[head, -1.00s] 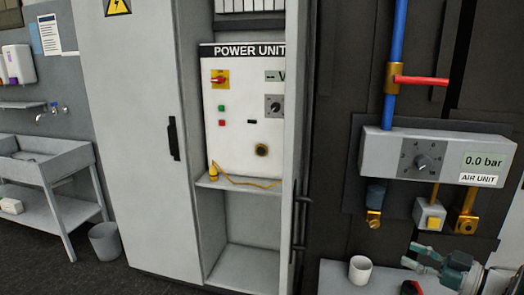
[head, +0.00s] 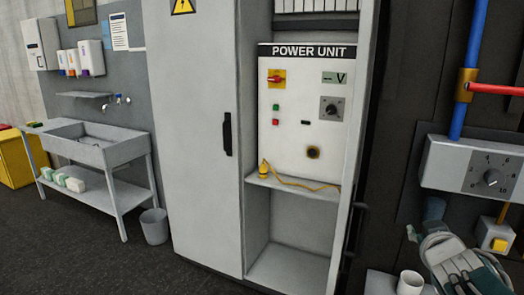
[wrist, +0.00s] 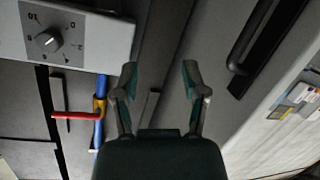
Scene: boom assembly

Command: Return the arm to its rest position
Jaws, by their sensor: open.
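My gripper (head: 452,258) is at the lower right of the head view, in front of the dark wall below the air unit. In the wrist view its two fingers (wrist: 160,82) stand well apart with nothing between them. The gripper is open and empty. The wrist picture is upside down, with the air unit's dial panel at the upper left and a dark handle at the upper right.
The air unit (head: 472,168) with blue and red pipes is close above my gripper. A white cup (head: 410,283) stands just left of it. The power unit cabinet (head: 305,100) is open at centre. A sink (head: 95,145) and bin (head: 154,226) are left, with clear floor before them.

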